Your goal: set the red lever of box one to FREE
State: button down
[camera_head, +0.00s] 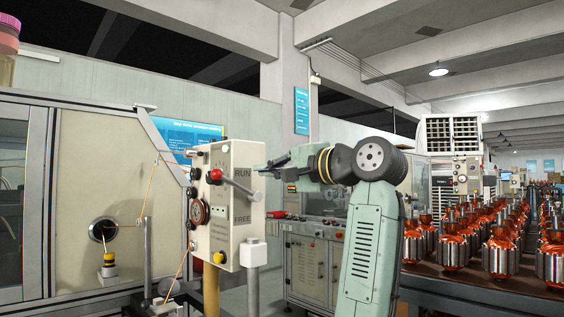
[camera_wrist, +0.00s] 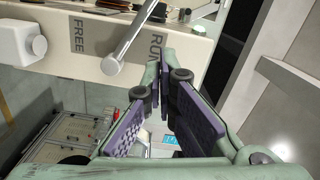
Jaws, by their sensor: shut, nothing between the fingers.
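Box one (camera_head: 226,205) is a cream control box with RUN at the top of its narrow side and FREE lower down. Its lever (camera_head: 240,187) has a red hub and a metal rod with a pale tip, which shows between the two words, nearer RUN. In the wrist view the lever rod (camera_wrist: 134,38) crosses the face between FREE and RUN. My gripper (camera_head: 262,168) is beside the RUN end of the box. In the wrist view my gripper (camera_wrist: 164,66) has its fingertips together, empty, near the RUN label; I see no clear contact with the lever.
A post with a white cap (camera_head: 253,252) stands close below the box. A winding machine (camera_head: 95,190) is on the left, and a table of copper armatures (camera_head: 500,250) is on the right.

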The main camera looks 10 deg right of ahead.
aim_at(237, 186)
jog(key=p+x, duration=0.1)
jog(key=x, duration=0.2)
jog(key=shift+w+a+r, duration=0.15)
jog(key=shift+w+a, duration=0.1)
jog(key=shift+w, duration=0.1)
jog(key=shift+s+a+f, duration=0.15)
jog(key=shift+s+a, duration=0.15)
jog(key=shift+a, duration=0.25)
jog(key=shift+s+a+f, duration=0.15)
jog(key=shift+s+a, duration=0.15)
jog(key=shift+a, duration=0.25)
jog(key=shift+s+a+f, duration=0.2)
jog(key=shift+s+a, duration=0.15)
jog(key=shift+a, duration=0.3)
